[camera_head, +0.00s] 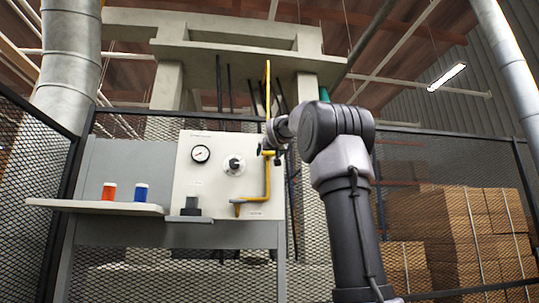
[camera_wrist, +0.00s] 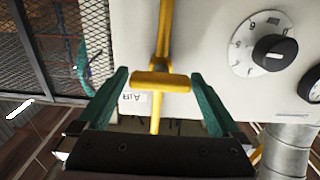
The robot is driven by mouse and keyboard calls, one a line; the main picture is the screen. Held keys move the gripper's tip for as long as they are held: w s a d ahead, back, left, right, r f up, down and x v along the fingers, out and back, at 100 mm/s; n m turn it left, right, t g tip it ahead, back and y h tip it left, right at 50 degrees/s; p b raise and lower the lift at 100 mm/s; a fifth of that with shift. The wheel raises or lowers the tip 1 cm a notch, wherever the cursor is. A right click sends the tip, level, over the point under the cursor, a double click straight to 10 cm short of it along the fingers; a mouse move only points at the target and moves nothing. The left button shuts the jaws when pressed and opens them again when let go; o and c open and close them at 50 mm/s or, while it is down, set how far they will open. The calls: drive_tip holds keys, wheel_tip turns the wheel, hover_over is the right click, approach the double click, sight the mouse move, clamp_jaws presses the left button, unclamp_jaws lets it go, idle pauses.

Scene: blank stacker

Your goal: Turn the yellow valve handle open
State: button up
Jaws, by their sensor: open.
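The yellow valve handle (camera_wrist: 161,79) is a short bar lying crosswise over the yellow pipe (camera_wrist: 164,40) in the wrist view. My gripper (camera_wrist: 160,74) is open, with one teal finger on either side of the handle. A gap shows between each finger and the handle's ends; whether the fingers reach its depth I cannot tell. In the head view the yellow pipe (camera_head: 267,185) runs down the right side of the white panel (camera_head: 208,190), and my gripper (camera_head: 270,148) is at its upper part, where my wrist partly hides the handle.
The panel carries a gauge (camera_head: 200,154) and a round dial (camera_head: 234,165), left of the pipe. A shelf (camera_head: 95,207) at the left holds an orange canister (camera_head: 109,191) and a blue canister (camera_head: 140,192). Mesh fence stands behind; stacked boxes (camera_head: 455,230) are at the right.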

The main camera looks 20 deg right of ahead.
drive_tip(key=c, duration=1.1)
drive_tip(key=shift+c, duration=0.2)
drive_tip(key=shift+m, duration=0.3)
drive_tip(key=m, duration=1.2)
drive_tip(key=shift+d+f+m, duration=0.1)
drive_tip(key=shift+f+m, duration=0.05)
drive_tip(key=shift+m, duration=0.15)
drive_tip(key=shift+f+m, duration=0.1)
drive_tip(key=shift+m, duration=2.2)
